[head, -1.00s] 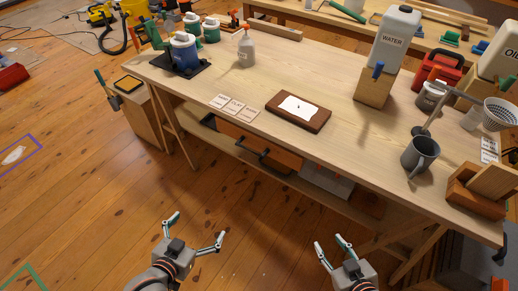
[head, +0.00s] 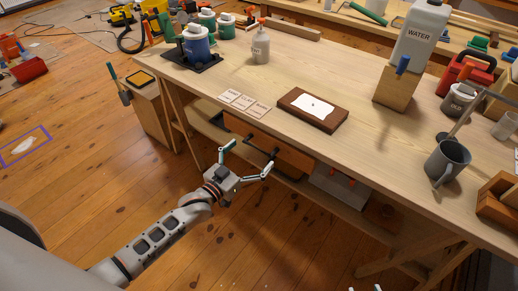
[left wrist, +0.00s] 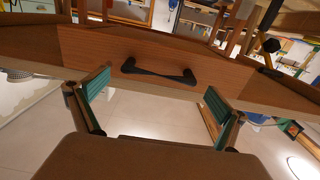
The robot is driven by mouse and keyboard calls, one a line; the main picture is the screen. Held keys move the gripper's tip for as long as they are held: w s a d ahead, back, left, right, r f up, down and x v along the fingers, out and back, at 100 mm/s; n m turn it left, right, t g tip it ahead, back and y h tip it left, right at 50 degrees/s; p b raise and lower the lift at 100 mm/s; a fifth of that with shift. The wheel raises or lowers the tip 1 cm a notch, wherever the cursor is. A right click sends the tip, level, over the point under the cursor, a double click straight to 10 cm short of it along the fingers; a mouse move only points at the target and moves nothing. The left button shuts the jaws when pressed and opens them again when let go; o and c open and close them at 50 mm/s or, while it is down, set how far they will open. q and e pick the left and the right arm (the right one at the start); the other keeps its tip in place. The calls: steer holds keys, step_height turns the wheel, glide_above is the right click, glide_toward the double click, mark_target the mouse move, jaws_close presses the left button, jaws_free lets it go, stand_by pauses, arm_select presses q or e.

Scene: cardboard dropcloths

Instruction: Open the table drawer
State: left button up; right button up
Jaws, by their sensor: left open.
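The table drawer has a reddish-brown wooden front (head: 293,158) under the near edge of the long wooden table (head: 225,78). It looks shut. In the left wrist view the drawer front (left wrist: 95,45) carries a black bar handle (left wrist: 158,72) at its middle. My left gripper (head: 247,158) is open and empty in front of the drawer. In the left wrist view its two fingers (left wrist: 158,88) stand wide apart, one either side of the handle and short of it, with no contact visible. Of my right gripper (head: 364,288) only the tips show at the bottom edge.
On the table stand a brown framed board (head: 313,109), small cards (head: 244,102), a spray bottle (head: 261,46), a grey mug (head: 446,162) and a water jug (head: 420,38). A lower shelf (head: 345,205) runs under the tabletop. The floor in front is clear.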

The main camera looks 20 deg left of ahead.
mark_target(256, 150)
arm_select(q)
steer(key=x, duration=0.3)
steer(key=shift+w+d, duration=0.1)
arm_select(e)
steer(key=shift+s+f, duration=0.1)
steer(key=shift+f, duration=0.2)
